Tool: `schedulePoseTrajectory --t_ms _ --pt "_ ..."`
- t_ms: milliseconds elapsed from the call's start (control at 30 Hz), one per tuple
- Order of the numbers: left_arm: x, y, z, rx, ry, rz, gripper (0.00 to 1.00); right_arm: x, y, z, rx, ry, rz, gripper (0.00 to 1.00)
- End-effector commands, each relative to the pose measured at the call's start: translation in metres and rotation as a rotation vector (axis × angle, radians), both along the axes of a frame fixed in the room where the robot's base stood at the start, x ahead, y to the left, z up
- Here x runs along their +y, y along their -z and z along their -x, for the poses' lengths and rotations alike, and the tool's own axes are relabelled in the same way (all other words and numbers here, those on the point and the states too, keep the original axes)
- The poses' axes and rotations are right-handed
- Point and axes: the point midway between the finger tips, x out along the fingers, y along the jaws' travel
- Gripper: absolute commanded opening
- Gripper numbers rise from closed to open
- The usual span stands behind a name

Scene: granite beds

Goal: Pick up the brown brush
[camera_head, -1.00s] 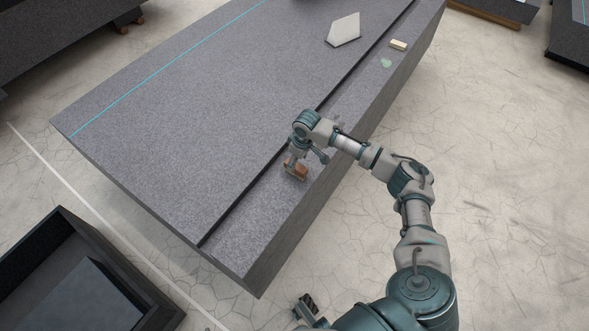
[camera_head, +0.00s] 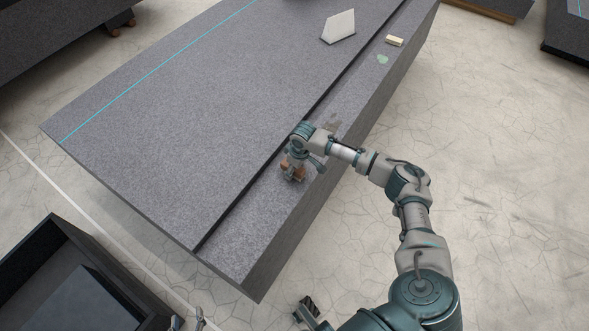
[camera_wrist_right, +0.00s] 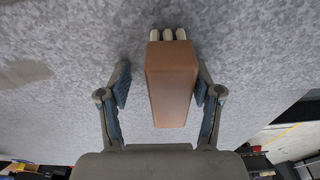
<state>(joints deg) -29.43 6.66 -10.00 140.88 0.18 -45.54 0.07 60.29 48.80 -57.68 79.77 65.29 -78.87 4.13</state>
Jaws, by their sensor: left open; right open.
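The brown brush (camera_head: 297,171), a block with pale bristles at one end, is on the lower ledge of the granite bed (camera_head: 170,110). In the right wrist view the brush (camera_wrist_right: 171,85) lies between the spread fingers of my right gripper (camera_wrist_right: 162,84). The right finger is close beside it, with a wider gap at the left finger. My right gripper (camera_head: 292,172) is open over the brush in the head view and partly hides it. My left gripper (camera_head: 188,322) is open and empty at the bottom edge, only its fingertips showing.
A white angled block (camera_head: 338,27) stands on the upper bed. A pale yellow block (camera_head: 395,41) and a green patch (camera_head: 383,59) are farther along the ledge. A dark open bin (camera_head: 60,250) is at lower left. The floor at right is clear.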

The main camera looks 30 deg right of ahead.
Motion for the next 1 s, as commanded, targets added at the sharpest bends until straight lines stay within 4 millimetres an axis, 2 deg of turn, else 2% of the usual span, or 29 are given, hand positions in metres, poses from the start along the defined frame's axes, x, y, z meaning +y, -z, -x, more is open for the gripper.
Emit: schedulePoseTrajectory --t_ms 667,900,933,1000 --pt "-0.0008 -0.0086 -0.0011 -0.007 0.000 -0.003 0.59 0.0001 0.0050 0.0000 0.000 -0.002 -0.003 0.65" --pt "0.0013 -0.0069 -0.0012 -0.004 0.000 -0.001 0.59 0.0030 0.0059 0.0004 0.003 -0.003 -0.002 0.05" --pt "0.0014 -0.0068 -0.0013 -0.004 0.000 -0.001 0.59 0.0033 0.0060 0.0004 0.004 -0.003 -0.001 0.00" --pt "0.0016 -0.0066 -0.0015 -0.004 0.001 0.000 0.59 0.0036 0.0065 0.0004 0.005 -0.003 -0.001 0.00"
